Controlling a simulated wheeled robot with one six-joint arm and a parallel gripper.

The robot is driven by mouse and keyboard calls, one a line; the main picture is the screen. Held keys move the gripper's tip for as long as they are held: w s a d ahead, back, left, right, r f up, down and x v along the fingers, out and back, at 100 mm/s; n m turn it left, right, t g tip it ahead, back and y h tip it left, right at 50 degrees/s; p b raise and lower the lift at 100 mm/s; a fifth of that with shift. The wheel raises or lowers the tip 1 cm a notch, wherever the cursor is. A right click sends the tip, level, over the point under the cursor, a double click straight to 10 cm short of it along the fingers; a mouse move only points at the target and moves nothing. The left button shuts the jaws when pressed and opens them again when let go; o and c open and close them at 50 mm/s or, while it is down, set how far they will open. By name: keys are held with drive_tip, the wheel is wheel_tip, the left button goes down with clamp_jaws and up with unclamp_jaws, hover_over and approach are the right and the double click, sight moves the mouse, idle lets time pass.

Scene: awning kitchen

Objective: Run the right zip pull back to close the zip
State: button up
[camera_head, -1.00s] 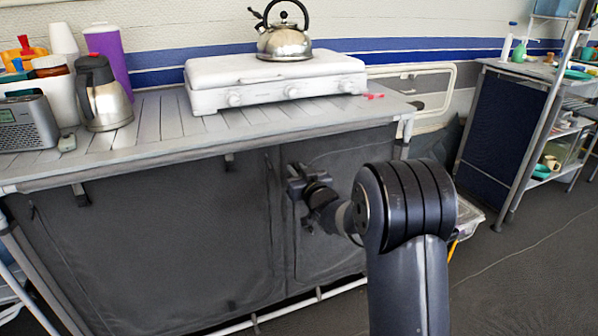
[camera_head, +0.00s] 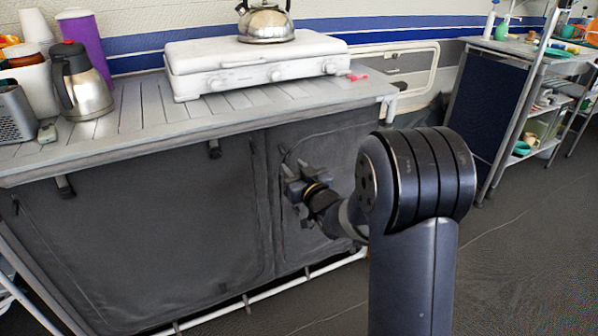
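The dark fabric front of the kitchen cabinet has a left panel (camera_head: 150,225) and a right panel (camera_head: 345,150), each outlined by a curved zip seam. The right zip seam (camera_head: 282,160) runs up the left side of the right panel and arches over its top. My gripper (camera_head: 296,182) is in front of this seam, near its upper left part. I cannot make out the right zip pull; it is too small or hidden by my gripper. The fingers are small and dark against the fabric, so I cannot tell whether they are open or shut or touch it.
Above the panels is a slatted grey tabletop (camera_head: 135,120) with a white stove (camera_head: 255,62), a kettle (camera_head: 266,22) and a steel jug (camera_head: 80,85). A white rail (camera_head: 270,294) runs along the bottom. A shelf unit (camera_head: 535,125) stands at the right, with open floor before it.

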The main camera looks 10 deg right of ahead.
sight(283, 154)
drive_tip(key=shift+v, duration=1.5)
drive_tip(key=r+p, duration=0.1)
drive_tip(key=p, duration=0.8)
drive_tip(key=shift+w+d+p, duration=0.1)
drive_tip(key=shift+w+p, duration=0.3)
drive_tip(key=shift+f+p, duration=0.1)
drive_tip(key=shift+p, duration=0.75)
drive_tip(key=x, duration=0.3)
drive_tip(key=p+x, duration=0.1)
drive_tip(key=x, duration=0.2)
drive_tip(key=f+p+x, duration=0.1)
drive_tip(key=x, duration=0.3)
drive_tip(key=shift+w+f, duration=0.1)
